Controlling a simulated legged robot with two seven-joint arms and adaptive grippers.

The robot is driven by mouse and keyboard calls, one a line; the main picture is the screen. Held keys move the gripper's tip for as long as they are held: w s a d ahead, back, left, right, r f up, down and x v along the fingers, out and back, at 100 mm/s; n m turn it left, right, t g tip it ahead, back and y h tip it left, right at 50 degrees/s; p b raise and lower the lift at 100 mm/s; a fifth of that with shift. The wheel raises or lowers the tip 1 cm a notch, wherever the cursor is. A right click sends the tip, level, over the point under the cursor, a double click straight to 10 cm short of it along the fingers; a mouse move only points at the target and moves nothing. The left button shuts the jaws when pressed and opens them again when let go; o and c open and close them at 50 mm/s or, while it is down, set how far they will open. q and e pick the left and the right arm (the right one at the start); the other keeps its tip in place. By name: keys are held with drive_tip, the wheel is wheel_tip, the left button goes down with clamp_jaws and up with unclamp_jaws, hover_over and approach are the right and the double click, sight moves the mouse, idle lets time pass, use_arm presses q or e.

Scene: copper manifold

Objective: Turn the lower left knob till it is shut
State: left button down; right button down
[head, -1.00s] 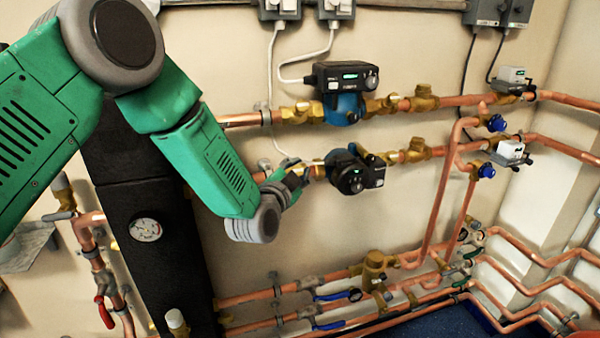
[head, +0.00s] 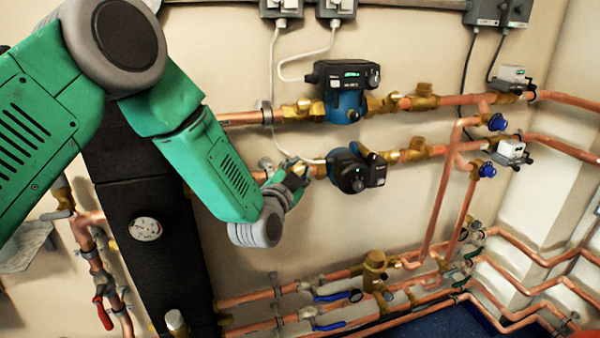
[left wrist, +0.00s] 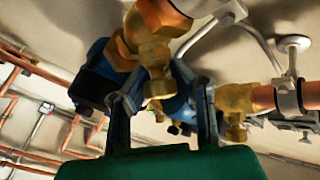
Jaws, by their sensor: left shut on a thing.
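The lower left knob (left wrist: 157,84) is a brass stem on the brass valve (left wrist: 152,38) at the left side of the lower pump (head: 352,170). My left gripper (head: 298,172) is at this valve in the head view and hides most of the knob there. In the left wrist view my left gripper (left wrist: 163,108) has one dark finger on each side of the knob, shut on it. The exact finger contact is hard to make out. My right gripper is not in view.
The upper pump (head: 343,92) and its copper pipe (head: 240,119) run above my left gripper. A black column with a gauge (head: 145,229) stands to the left. Lower pipes with blue levers (head: 333,297) run near the floor. The wall below the lower pump is clear.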

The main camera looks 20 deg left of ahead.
use_arm(q)
drive_tip(key=n+y+b, duration=0.1)
drive_tip(key=f+n+y+b, duration=0.1)
drive_tip(key=n+t+y+b, duration=0.1)
drive_tip(key=n, duration=0.1)
drive_tip(key=shift+s+d+f, duration=0.1)
drive_tip(key=shift+s+f, duration=0.1)
drive_tip(key=shift+f, duration=0.05)
drive_tip(key=n+y+b, duration=0.3)
drive_tip(key=n+y, duration=0.3)
drive_tip(key=n, duration=0.1)
drive_tip(key=n+g+y+b, duration=0.1)
drive_tip(key=n+g+y, duration=0.1)
drive_tip(key=n+y, duration=0.1)
drive_tip(key=n+g+y+b, duration=0.1)
drive_tip(key=n+g+y, duration=0.1)
drive_tip(key=n+y, duration=0.1)
drive_tip(key=shift+r+n, duration=0.1)
drive_tip(key=shift+n, duration=0.7)
drive_tip(key=shift+r+n+g+y+b, duration=0.1)
drive_tip(key=shift+n+g+y+b, duration=0.6)
drive_tip(key=shift+n+g, duration=1.1)
drive_tip(key=shift+r+n+g+y+b, duration=0.1)
drive_tip(key=shift+n+g+y+b, duration=0.2)
drive_tip(key=shift+n+g+y, duration=1.45)
drive_tip(key=shift+n+t+h, duration=0.35)
drive_tip(key=shift+n+h, duration=0.3)
